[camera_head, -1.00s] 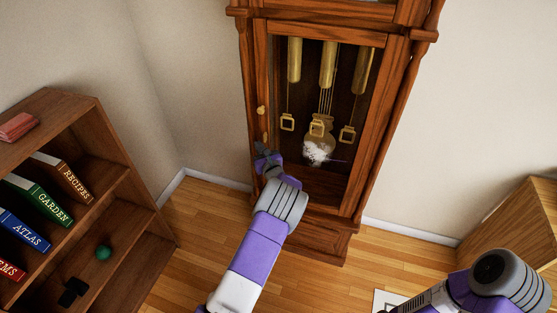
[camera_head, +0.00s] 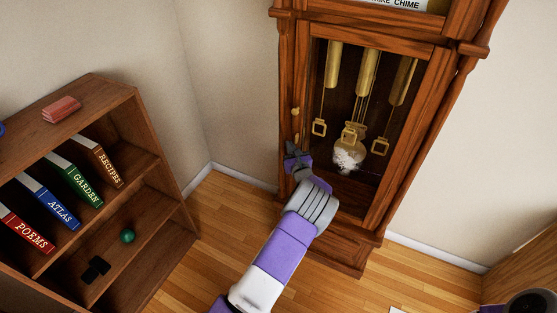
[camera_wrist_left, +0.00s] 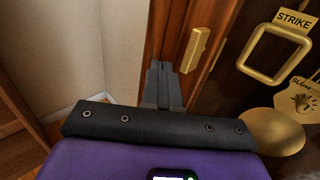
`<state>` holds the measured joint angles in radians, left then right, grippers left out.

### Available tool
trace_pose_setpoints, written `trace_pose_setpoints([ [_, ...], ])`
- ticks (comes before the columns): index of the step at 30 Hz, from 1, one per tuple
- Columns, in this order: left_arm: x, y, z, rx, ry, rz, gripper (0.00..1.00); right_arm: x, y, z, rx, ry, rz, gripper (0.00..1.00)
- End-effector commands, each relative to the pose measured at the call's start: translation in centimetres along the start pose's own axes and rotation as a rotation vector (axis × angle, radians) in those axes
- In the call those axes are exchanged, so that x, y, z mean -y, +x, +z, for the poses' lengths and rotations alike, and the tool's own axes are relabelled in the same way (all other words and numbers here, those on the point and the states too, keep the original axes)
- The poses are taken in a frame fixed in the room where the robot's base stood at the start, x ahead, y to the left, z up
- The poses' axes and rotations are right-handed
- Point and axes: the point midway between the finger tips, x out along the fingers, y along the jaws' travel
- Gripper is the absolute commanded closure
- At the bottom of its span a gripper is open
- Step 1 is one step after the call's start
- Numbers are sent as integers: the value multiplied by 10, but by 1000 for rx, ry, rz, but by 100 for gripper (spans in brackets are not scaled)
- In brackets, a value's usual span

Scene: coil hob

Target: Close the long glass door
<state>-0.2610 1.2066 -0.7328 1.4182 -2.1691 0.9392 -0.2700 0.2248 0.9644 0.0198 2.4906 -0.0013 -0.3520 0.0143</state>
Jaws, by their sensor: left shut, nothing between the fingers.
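The long glass door (camera_head: 420,129) is on the front of a tall wooden clock, with brass weights and a pendulum behind its glass. It looks flush or nearly flush with the case; I cannot tell whether a small gap remains. Its brass handle (camera_head: 296,113) is on the left edge and also shows in the left wrist view (camera_wrist_left: 195,49). My left gripper (camera_head: 292,148) is shut and empty, just below the handle at the door's left edge. In the left wrist view its fingertips (camera_wrist_left: 160,68) point at the wood there; contact is unclear. My right gripper is out of view.
A bookshelf (camera_head: 120,97) with several books, a green ball (camera_head: 127,236) and a dark object stands at the left. A wooden cabinet (camera_head: 525,262) is at the lower right. Clear floor (camera_head: 215,225) lies between bookshelf and clock.

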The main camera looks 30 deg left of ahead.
Motion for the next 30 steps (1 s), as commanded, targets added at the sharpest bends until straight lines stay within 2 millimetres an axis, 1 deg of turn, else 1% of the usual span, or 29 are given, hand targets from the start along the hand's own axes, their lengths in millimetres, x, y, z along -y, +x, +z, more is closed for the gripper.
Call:
trace_pose_setpoints([
  [1,-1,-6,2,-3,3,-3,100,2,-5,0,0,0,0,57],
  [4,-7,-19,3,-4,4,-8,100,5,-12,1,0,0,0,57],
  [15,-53,-65,1,-4,3,-3,100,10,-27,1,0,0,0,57],
  [18,-62,-75,1,-4,3,-4,100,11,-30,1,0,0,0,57],
  [24,-74,-87,0,-2,1,-4,100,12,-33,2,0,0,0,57],
  [30,-75,-89,-1,-2,-1,-3,100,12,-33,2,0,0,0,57],
])
